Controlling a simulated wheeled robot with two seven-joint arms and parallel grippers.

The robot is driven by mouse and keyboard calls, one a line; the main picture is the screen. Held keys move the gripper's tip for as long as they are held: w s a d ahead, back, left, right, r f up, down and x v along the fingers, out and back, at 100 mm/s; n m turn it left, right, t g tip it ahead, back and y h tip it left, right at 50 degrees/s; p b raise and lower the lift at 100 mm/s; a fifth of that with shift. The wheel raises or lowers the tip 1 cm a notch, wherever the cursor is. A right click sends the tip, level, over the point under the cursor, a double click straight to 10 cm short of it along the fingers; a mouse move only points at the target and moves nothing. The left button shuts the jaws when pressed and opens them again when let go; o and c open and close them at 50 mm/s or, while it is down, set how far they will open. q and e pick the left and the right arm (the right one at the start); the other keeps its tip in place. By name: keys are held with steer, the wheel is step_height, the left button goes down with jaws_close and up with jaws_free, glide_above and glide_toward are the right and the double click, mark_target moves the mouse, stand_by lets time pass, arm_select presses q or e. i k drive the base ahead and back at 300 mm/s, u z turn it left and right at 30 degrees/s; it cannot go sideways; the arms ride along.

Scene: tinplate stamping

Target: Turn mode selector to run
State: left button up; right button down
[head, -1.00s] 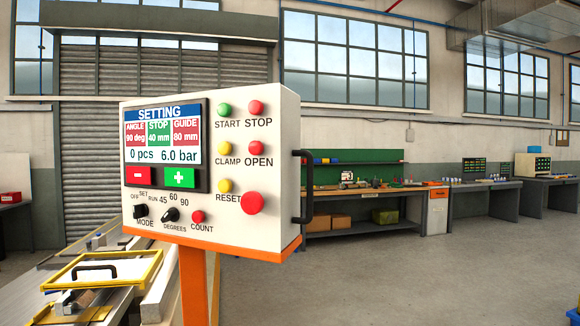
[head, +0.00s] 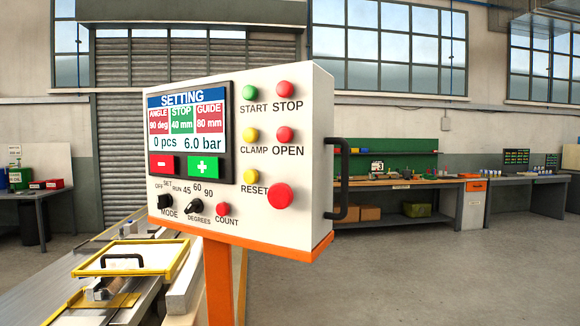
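The mode selector (head: 165,201) is a small black knob at the lower left of the white control panel (head: 262,140) in the head view. Labels OFF, SET and RUN sit above it and MODE below it. Its pointer appears to lean to the upper left, but the exact position is too small to tell. The panel screen (head: 188,122) reads SETTING, with 0 pcs and 6.0 bar. A second black knob, the degrees selector (head: 194,205), sits to its right. Neither of my grippers is in view.
The panel stands on an orange post (head: 218,280) and has a black side handle (head: 341,180). A machine bed with a yellow-framed guard (head: 125,258) lies at lower left. A workbench (head: 400,185) stands behind at right. Floor at lower right is clear.

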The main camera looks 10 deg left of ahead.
mark_target(164, 201)
steer(key=z, duration=2.25)
steer(key=k, duration=0.7)
steer(key=u, duration=1.5)
